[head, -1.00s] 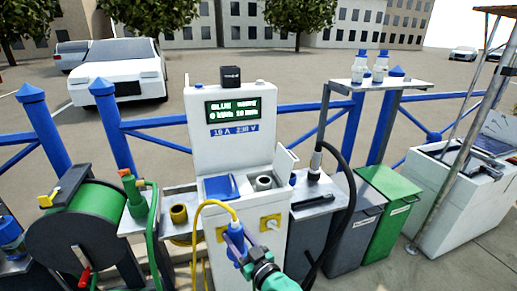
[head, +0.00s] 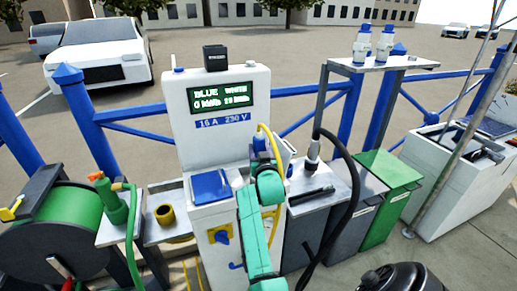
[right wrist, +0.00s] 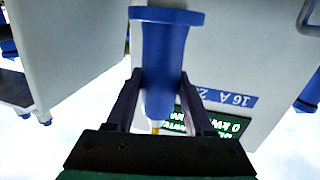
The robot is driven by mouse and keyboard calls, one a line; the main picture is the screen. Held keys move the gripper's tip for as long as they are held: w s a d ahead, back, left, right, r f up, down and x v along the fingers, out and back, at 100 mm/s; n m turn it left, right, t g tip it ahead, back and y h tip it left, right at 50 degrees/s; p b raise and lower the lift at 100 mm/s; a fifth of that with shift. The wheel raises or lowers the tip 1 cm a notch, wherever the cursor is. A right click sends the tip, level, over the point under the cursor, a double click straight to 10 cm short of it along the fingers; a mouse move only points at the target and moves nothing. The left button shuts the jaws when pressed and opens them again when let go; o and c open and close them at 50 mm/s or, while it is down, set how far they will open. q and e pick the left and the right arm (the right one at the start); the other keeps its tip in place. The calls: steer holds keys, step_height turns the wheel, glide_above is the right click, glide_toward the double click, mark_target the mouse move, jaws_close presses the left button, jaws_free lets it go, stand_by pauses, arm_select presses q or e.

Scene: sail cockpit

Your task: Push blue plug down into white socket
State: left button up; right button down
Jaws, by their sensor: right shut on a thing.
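My right gripper (head: 262,160) is shut on the blue plug (head: 259,144), in front of the white pedestal (head: 187,110). A yellow cable (head: 277,225) loops from the top of the plug. In the right wrist view, the plug (right wrist: 165,65) sits between the two fingers (right wrist: 160,90), with its wide blue flange at the picture's top and a yellow cable end at the bottom. The white socket is hidden behind my right arm in the head view, so the gap between plug and socket cannot be told. My left gripper is out of view.
A blue lid (head: 211,187) lies on the pedestal's ledge, left of my arm. A thick black cable (head: 348,190) curves over grey bins at the right. A green hose reel (head: 55,235) stands at the left.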

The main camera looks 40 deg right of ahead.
steer(key=f+b, duration=0.1)
steer(key=f, duration=0.2)
steer(key=shift+w+d+f+b, duration=0.15)
steer(key=shift+w+f+b, duration=0.15)
steer(key=shift+w+b, duration=0.1)
steer(key=shift+f, duration=0.25)
steer(key=shift+s+r, duration=0.1)
steer(key=shift+r, duration=0.1)
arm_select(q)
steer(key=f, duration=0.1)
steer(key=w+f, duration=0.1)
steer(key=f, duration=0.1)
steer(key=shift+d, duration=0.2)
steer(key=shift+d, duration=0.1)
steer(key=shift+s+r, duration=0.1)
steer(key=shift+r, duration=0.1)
arm_select(e)
steer(key=shift+s, duration=0.1)
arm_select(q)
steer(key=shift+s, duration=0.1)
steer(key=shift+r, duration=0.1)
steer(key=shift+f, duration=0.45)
arm_select(e)
steer(key=shift+f, duration=0.55)
